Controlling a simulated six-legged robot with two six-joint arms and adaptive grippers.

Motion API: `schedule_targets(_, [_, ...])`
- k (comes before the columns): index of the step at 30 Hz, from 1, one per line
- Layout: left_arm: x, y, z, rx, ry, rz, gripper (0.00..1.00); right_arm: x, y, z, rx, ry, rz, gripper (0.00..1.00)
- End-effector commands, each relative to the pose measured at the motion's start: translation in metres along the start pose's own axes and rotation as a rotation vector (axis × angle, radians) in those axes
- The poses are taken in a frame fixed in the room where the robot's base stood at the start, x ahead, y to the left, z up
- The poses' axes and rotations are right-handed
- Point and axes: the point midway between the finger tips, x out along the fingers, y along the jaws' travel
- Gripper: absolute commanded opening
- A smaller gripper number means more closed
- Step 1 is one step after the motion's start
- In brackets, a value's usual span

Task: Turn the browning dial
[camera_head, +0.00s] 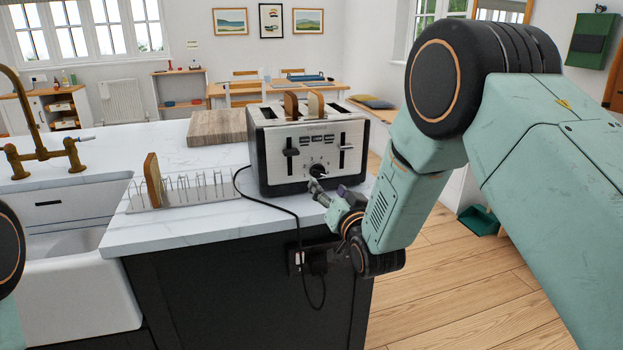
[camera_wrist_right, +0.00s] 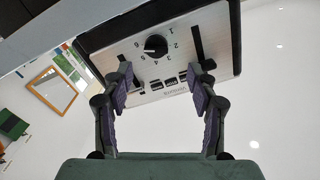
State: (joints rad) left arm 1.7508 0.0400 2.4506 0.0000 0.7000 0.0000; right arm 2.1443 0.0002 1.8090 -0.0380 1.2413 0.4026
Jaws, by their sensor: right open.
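The toaster (camera_head: 318,147) is silver and black and stands on the white counter, with two slices of bread (camera_head: 291,104) showing from its slots. Its browning dial (camera_head: 317,170) is a black knob low on the front, between two levers. In the right wrist view the dial (camera_wrist_right: 156,46) has numbers around it and a white pointer mark. My right gripper (camera_head: 318,187) is just in front of the dial. In the wrist view the right gripper's purple-padded fingers (camera_wrist_right: 160,85) are open, with the dial beyond and between the tips, apparently untouched. My left gripper is out of view.
A metal rack (camera_head: 193,188) with one bread slice (camera_head: 153,180) stands left of the toaster. A wooden board (camera_head: 217,127) lies behind it. The black cord (camera_head: 267,204) loops over the counter's front edge. A sink and brass tap (camera_head: 42,150) are at left.

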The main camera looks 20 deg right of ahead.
Motion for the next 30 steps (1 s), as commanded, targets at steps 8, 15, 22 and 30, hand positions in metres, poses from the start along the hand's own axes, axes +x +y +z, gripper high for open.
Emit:
schedule_targets(8, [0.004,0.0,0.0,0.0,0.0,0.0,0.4,0.028,0.004,0.001,0.004,0.001,0.006,0.58])
schedule_targets(15, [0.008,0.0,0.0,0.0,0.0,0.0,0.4,0.059,0.004,0.001,0.003,-0.002,0.005,0.58])
schedule_targets(22, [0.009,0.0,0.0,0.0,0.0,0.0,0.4,0.075,0.003,0.001,0.003,-0.003,0.004,0.58])
schedule_targets(30, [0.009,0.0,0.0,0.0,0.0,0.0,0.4,0.077,0.002,0.002,0.003,-0.005,0.003,0.58])
